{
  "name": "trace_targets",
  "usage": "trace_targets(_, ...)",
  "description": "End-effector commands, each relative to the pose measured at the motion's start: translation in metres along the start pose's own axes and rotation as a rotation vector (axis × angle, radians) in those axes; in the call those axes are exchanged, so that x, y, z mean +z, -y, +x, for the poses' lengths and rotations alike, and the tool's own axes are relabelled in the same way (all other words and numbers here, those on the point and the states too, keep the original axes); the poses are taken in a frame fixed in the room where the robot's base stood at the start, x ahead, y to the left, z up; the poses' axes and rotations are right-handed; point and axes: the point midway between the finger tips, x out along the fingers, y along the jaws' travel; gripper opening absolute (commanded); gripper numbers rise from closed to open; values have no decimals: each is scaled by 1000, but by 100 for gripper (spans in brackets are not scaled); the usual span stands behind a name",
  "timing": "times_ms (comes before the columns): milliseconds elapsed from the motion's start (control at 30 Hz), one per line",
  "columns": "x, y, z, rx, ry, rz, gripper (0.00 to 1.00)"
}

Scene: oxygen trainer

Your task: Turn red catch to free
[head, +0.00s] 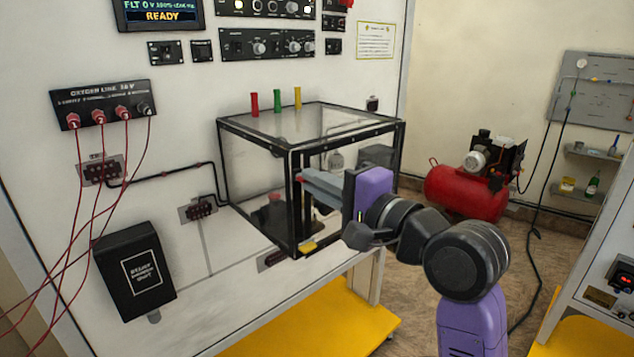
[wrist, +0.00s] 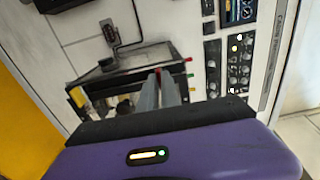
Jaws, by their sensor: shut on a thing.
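The red catch (wrist: 158,71) shows as a small red piece between my fingertips in the wrist view. In the head view only a thin red bit (head: 300,180) shows at the fingertips, at the front edge of a clear box (head: 255,165) with a black frame. My gripper (head: 303,179) reaches in from the right with grey fingers shut on the catch. In the wrist view the gripper (wrist: 160,78) points at the box's edge. The fingers hide most of the catch, so I cannot tell which way it is turned.
Red (head: 254,104), green (head: 277,101) and yellow (head: 297,97) pegs stand on the box top. A yellow tab (head: 307,246) sits low on its front. Red cables (head: 85,190) hang at left.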

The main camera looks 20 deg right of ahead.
Motion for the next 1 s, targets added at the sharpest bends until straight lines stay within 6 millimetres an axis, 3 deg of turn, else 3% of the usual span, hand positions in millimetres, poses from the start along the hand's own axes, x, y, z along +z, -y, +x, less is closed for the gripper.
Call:
trace_targets(433,0,0,0,2,0,-130,0)
trace_targets(1000,0,1,0,2,0,-649,0)
